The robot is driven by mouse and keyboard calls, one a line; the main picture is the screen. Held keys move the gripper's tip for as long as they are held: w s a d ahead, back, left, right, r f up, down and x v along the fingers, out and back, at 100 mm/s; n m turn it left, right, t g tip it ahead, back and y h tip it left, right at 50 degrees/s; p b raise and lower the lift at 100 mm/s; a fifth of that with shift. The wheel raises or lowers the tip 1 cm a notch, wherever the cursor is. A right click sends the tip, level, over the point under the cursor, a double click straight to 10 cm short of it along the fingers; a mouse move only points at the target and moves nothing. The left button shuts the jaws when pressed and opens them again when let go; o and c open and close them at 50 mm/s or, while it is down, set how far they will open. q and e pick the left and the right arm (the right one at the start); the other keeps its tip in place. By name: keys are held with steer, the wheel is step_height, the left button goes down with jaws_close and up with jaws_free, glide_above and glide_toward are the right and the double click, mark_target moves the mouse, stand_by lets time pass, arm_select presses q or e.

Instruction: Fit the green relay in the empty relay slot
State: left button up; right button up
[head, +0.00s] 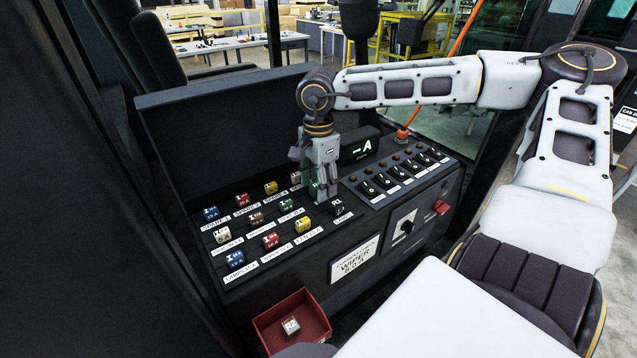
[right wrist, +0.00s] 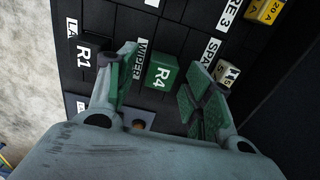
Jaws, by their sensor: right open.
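The green relay (right wrist: 160,75), marked R4, stands on the black panel next to the WIPER label in the right wrist view. It lies between the two spread fingers of my right gripper (right wrist: 170,92), with gaps at its sides. How deep the relay sits cannot be told. In the head view my right gripper (head: 320,192) points down at the panel and largely hides the relay. No empty relay slot can be made out clearly. My left gripper is not in view.
A black relay marked R1 (head: 338,207) stands close beside the gripper. Several coloured fuses, including a blue one (head: 235,259), fill the panel's left. Rocker switches (head: 398,177) lie right. A red tray (head: 268,333) below holds a pale block (head: 291,325).

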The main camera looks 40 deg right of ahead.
step_height(320, 180, up, 12)
steer(key=shift+f, duration=0.15)
stand_by(0.5)
steer(key=shift+s, duration=0.1)
stand_by(0.6)
